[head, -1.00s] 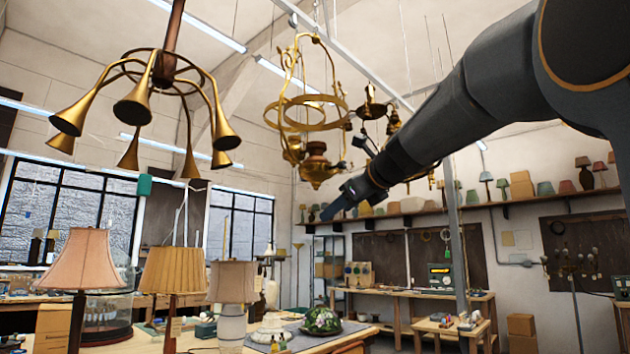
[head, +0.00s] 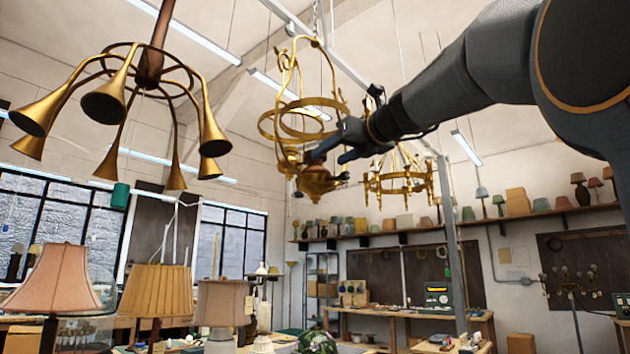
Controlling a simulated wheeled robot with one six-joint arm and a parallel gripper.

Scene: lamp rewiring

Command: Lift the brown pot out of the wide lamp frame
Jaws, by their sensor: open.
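The wide lamp frame (head: 291,62) is a gold hanging fixture with curved uprights and broad rings, left of my arm in the head view. The brown pot (head: 318,183) is a rounded brass-brown vessel low in the frame, under the rings. My gripper (head: 328,156) is open, with its dark fingers pointing left at the upper part of the pot. The fingers and wrist hide part of the pot's top and right side. I cannot tell whether the fingers touch the pot or are in front of it.
A horn-armed chandelier (head: 150,70) hangs at the left. Another brass chandelier (head: 400,183) hangs behind my wrist. A grey post (head: 452,240) stands at the right. Shaded lamps (head: 160,290) stand below left. The air below the pot looks clear.

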